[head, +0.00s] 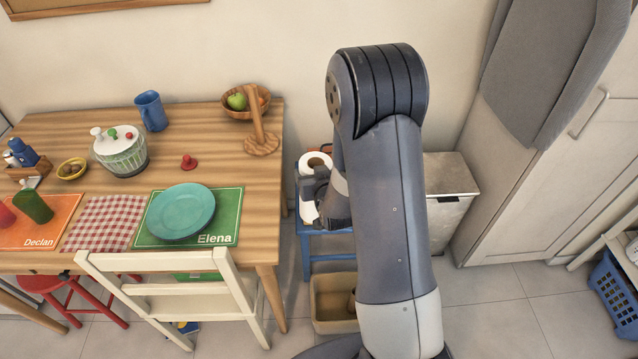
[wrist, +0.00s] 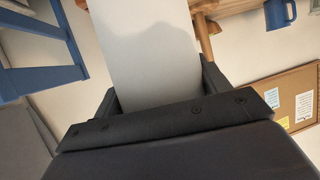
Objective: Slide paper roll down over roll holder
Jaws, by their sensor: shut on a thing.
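The white paper roll (head: 313,163) is upright at the right of the table, at the blue stool. It also fills the middle of the wrist view (wrist: 150,50). My gripper (head: 318,192) is shut on the roll from the right side; my arm hides part of it. I cannot tell whether the roll touches the stool. The wooden roll holder (head: 258,122) has a round base and an upright post, and stands on the table's right back part. The post is bare, and the roll is apart from it, to the right and lower.
A wooden bowl with fruit (head: 238,101) is close behind the holder. A white chair (head: 180,290) stands in front. The blue stool (head: 330,243) is beside the table.

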